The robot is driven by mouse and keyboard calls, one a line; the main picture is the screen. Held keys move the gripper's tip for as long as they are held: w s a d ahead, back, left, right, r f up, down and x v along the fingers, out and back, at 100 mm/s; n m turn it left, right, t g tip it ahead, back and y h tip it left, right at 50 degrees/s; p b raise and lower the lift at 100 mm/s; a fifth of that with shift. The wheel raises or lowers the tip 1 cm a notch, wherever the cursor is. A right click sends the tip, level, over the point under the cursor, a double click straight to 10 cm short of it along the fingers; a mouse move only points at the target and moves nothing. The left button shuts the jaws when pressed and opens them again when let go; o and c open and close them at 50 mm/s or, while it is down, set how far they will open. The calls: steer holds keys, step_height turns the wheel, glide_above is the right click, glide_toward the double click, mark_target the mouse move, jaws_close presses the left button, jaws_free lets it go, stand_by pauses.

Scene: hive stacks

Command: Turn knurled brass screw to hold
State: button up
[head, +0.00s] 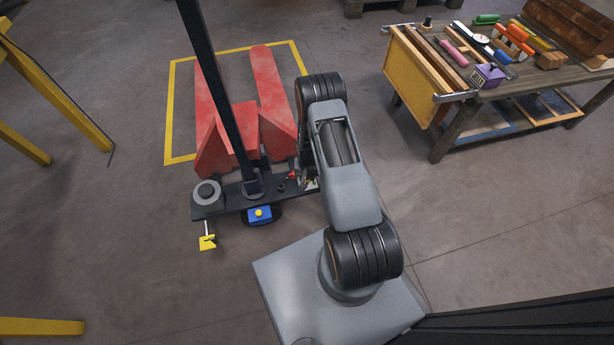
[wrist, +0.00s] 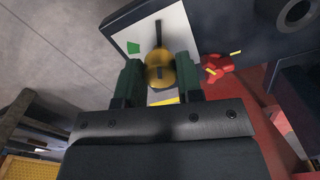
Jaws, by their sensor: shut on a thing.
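The brass screw (wrist: 157,72) is in the wrist view, on a white plate (wrist: 178,32). A thin dark pointer (wrist: 158,33) shows at it, directed to the top of the picture. A green patch (wrist: 133,47) is on the plate, left of the pointer. A yellow patch (wrist: 165,101) shows below the screw, partly hidden. My gripper (wrist: 159,76) has its two green fingers shut on the screw from left and right. In the head view my arm hides the gripper and the screw; a bit of the white plate (head: 312,184) shows beside the arm.
A red knob (wrist: 218,68) with a yellow mark sits close right of the fingers. A dark post (head: 222,95) rises from the black bar beside a red pallet truck (head: 265,85). A workbench (head: 480,110) with tools stands at right. Floor at left is mostly clear.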

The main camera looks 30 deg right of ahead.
steer(key=shift+n, duration=0.3)
steer(key=n, duration=0.3)
steer(key=shift+n, duration=0.3)
steer(key=n+b, duration=0.1)
steer(key=n, duration=0.7)
steer(key=shift+n, duration=2)
steer(key=o, duration=0.9)
